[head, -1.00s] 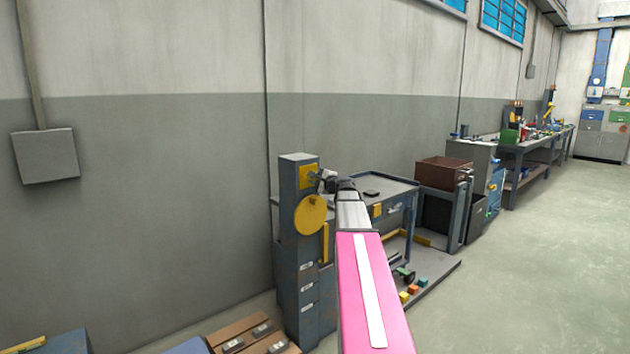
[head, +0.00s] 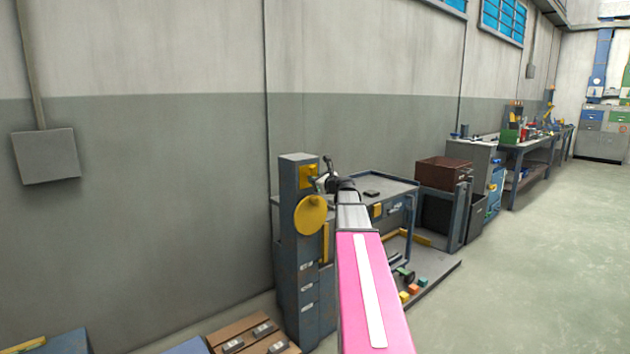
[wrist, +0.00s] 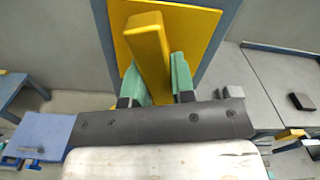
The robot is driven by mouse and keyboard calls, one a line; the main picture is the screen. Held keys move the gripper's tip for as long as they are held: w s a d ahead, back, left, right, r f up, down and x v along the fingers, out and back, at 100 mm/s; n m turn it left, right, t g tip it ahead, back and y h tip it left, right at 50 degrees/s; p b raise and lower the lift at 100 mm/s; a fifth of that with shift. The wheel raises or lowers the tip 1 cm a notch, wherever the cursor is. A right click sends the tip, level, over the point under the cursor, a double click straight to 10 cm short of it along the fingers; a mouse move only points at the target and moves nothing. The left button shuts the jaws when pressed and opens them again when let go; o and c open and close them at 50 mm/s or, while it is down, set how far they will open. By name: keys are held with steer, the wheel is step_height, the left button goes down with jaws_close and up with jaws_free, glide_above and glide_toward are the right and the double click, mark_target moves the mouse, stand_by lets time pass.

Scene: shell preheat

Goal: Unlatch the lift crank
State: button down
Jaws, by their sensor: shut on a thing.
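A blue-grey post (head: 292,235) stands against the wall in the head view. It carries a yellow plate (head: 306,176) near its top and a yellow disc (head: 310,215) below. In the wrist view, a thick yellow bar (wrist: 148,42) stands out in front of the yellow plate (wrist: 195,30). My gripper (wrist: 155,72) has its green fingers on both sides of the bar and is shut on it. In the head view my gripper (head: 326,179) is at the plate, small and partly merged with it. I cannot tell how the bar joins the disc.
A grey workbench (head: 375,188) with a small dark block stands right of the post. A brown box (head: 444,172) sits beyond it. A wooden pallet (head: 245,335) with metal parts lies on the floor at front left. The floor at right is clear.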

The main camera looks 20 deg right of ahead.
steer(key=shift+m, duration=1.6)
steer(key=c, duration=1)
jaws_free()
steer(key=shift+o, duration=0.2)
steer(key=shift+s, duration=0.15)
steer(key=v, duration=1)
steer(key=shift+s, duration=0.3)
